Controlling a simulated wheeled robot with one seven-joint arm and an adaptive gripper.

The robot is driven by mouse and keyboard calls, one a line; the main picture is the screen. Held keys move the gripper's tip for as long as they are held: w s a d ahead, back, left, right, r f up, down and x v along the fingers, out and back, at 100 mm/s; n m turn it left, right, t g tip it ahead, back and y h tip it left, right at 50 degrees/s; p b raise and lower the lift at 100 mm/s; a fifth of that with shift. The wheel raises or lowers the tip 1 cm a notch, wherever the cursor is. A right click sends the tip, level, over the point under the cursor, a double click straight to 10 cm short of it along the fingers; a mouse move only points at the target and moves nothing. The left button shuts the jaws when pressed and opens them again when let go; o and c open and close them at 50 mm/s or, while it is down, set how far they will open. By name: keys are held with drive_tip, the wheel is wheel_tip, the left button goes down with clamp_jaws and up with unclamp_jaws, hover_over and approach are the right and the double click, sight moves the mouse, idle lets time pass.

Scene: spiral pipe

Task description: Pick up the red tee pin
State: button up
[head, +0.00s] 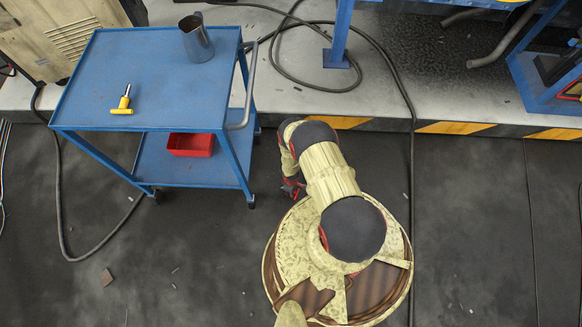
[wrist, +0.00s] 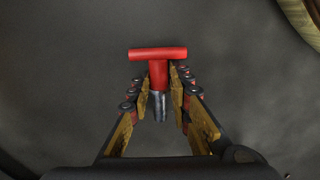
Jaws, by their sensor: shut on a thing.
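The red tee pin (wrist: 158,55) is in the middle of the wrist view, with its red crossbar at the top and its metal shaft pointing down the picture. My gripper (wrist: 159,78) is shut on it, with one finger on each side of the red stem just below the crossbar. The floor behind the pin shows no contact with it. In the head view my gripper (head: 292,188) is small beside my arm, to the right of the blue cart, and the pin cannot be made out there.
A blue cart (head: 165,75) stands at the left, with a yellow tee pin (head: 123,101) and a metal jug (head: 196,38) on top. A red bin (head: 191,145) sits on its lower shelf. A black cable (head: 385,60) runs across the floor. Dark floor at the right is clear.

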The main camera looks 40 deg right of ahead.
clamp_jaws()
idle(0.4)
drive_tip(key=shift+r, duration=0.15)
